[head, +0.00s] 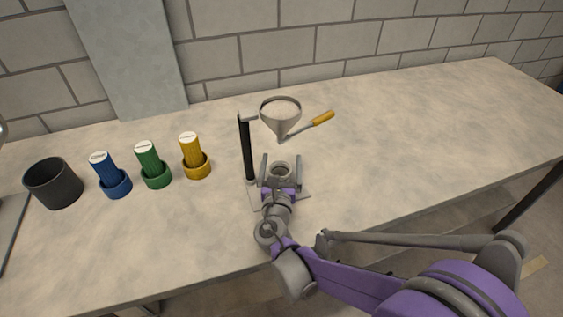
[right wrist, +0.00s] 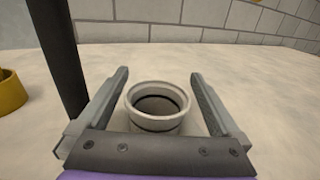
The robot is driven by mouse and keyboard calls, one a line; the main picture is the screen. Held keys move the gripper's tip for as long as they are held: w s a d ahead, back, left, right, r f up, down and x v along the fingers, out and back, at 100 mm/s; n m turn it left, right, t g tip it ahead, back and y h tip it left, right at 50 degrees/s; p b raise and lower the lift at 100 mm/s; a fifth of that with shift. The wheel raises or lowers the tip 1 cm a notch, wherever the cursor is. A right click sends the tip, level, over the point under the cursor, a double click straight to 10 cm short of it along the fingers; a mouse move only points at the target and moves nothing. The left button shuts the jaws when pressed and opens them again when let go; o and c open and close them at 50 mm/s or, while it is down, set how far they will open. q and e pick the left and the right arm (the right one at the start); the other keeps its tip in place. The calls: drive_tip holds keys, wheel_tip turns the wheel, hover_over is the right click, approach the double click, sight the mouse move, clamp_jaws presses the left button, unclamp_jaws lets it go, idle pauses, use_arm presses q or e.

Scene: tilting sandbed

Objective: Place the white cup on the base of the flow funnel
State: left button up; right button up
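The flow funnel (head: 282,120) is a grey cone with pale grains in it, held by a black post (head: 247,150) above a flat grey base (head: 304,194). The white cup (head: 282,166) is under the funnel, at the base, and looks upright. My right gripper (head: 282,164) has one finger on each side of it. In the right wrist view the cup (right wrist: 158,100) stands between the open fingers (right wrist: 160,82), with narrow gaps beside it. The cup's bottom is hidden, so I cannot tell whether it rests on the base. My left gripper is not in view.
A dark pot (head: 53,184) stands at the left, beside blue (head: 108,175), green (head: 152,165) and yellow (head: 194,157) cylinders in matching holders. The table's right side is clear.

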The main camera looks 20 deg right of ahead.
drive_tip(key=shift+r, duration=0.3)
drive_tip(key=v, duration=1.2)
drive_tip(key=shift+f, duration=0.1)
